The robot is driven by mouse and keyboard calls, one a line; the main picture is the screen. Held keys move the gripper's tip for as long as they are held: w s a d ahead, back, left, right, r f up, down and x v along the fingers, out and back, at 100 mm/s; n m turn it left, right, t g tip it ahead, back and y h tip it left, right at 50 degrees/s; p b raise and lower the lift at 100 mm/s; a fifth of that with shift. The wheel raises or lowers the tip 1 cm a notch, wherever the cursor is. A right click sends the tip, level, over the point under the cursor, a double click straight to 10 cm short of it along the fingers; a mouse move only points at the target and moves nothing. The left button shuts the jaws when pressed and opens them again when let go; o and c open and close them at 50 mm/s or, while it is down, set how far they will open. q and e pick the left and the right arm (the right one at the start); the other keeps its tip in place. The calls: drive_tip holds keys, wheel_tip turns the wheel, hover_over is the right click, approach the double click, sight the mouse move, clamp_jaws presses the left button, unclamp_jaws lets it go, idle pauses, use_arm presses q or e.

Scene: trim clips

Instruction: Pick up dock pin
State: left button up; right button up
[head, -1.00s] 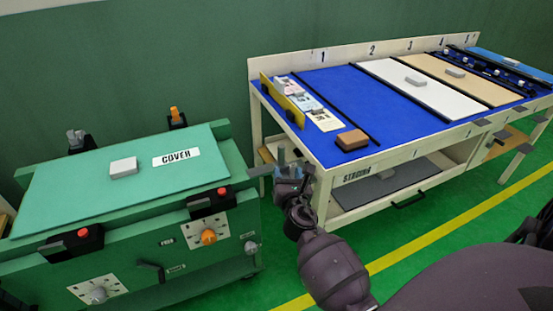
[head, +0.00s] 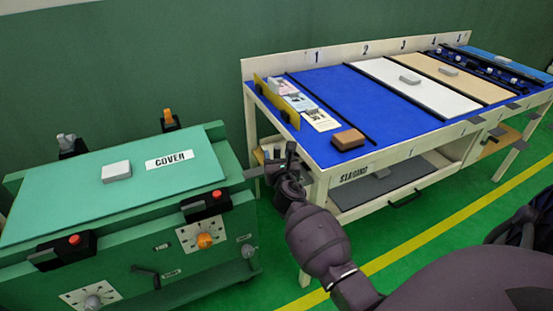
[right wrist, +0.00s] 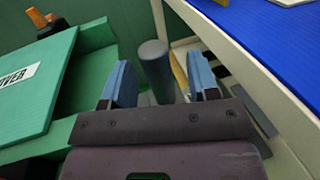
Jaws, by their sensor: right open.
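A grey upright cylinder, apparently the dock pin (right wrist: 155,68), shows in the right wrist view between and beyond the blue-padded fingers of my right gripper (right wrist: 163,76). The fingers stand apart on either side of it in the picture, and its lower end is partly hidden. I cannot tell whether it is fully between the jaws. In the head view my right gripper (head: 272,166) is in the gap between the green cart and the workbench; the pin is hard to make out there. My left gripper is not in view.
The green cart (head: 60,205) with a COVER label and grey block (head: 117,171) is at left. The workbench (head: 315,103) with blue, white and tan panels is at right. A brown block (head: 348,139) lies near its front edge.

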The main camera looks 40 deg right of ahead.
drive_tip(key=shift+x, duration=1.35)
clamp_jaws()
